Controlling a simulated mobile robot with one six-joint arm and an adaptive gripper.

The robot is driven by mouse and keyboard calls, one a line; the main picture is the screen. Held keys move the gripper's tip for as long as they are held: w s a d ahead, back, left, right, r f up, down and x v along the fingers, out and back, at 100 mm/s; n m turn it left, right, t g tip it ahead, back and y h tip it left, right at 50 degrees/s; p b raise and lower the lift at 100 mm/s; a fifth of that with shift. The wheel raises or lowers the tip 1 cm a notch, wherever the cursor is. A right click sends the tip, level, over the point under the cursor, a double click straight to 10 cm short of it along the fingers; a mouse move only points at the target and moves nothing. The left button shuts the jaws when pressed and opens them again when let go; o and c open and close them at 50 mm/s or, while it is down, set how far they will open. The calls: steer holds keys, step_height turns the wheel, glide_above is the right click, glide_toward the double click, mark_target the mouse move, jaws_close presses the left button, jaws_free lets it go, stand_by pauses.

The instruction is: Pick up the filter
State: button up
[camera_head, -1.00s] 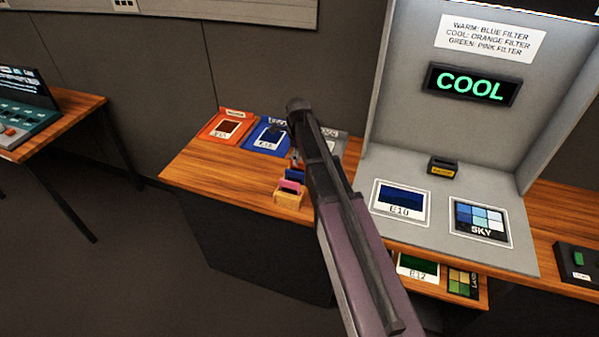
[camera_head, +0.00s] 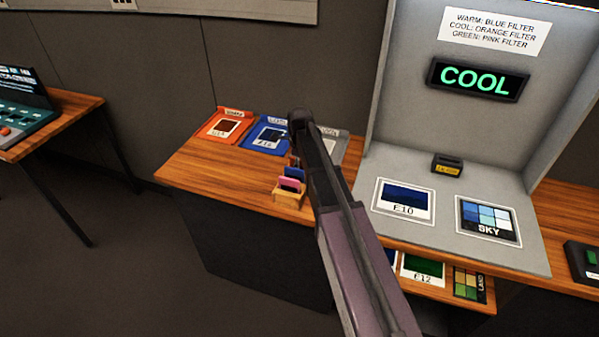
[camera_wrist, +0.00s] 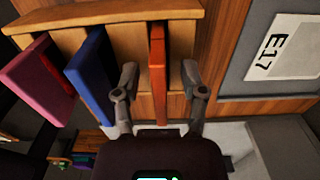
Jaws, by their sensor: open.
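An orange filter (camera_wrist: 158,65) stands on edge in a slot of a wooden rack (camera_wrist: 110,28) in the wrist view. My gripper (camera_wrist: 160,78) is open, with one finger on each side of the orange filter; a gap shows on both sides. A blue filter (camera_wrist: 92,75) and a pink filter (camera_wrist: 38,80) stand in the rack to its left. In the head view, the rack (camera_head: 289,200) sits on the wooden table, with the blue filter (camera_head: 293,172) and pink filter (camera_head: 290,183) showing. My arm hides most of the gripper there.
A lit sign (camera_head: 474,80) reads COOL; the label (camera_head: 494,32) pairs COOL with the orange filter. Orange (camera_head: 226,126) and blue (camera_head: 266,135) trays lie behind the rack. The grey booth (camera_head: 460,232) stands right, holding E10 and SKY cards. Bare tabletop lies left of the rack.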

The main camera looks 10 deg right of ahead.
steer(key=shift+c, duration=0.2)
stand_by(0.3)
jaws_close()
steer(key=shift+r, duration=0.2)
step_height(320, 180, up, 10)
steer(key=p, duration=1)
steer(key=shift+f, duration=0.2)
stand_by(0.9)
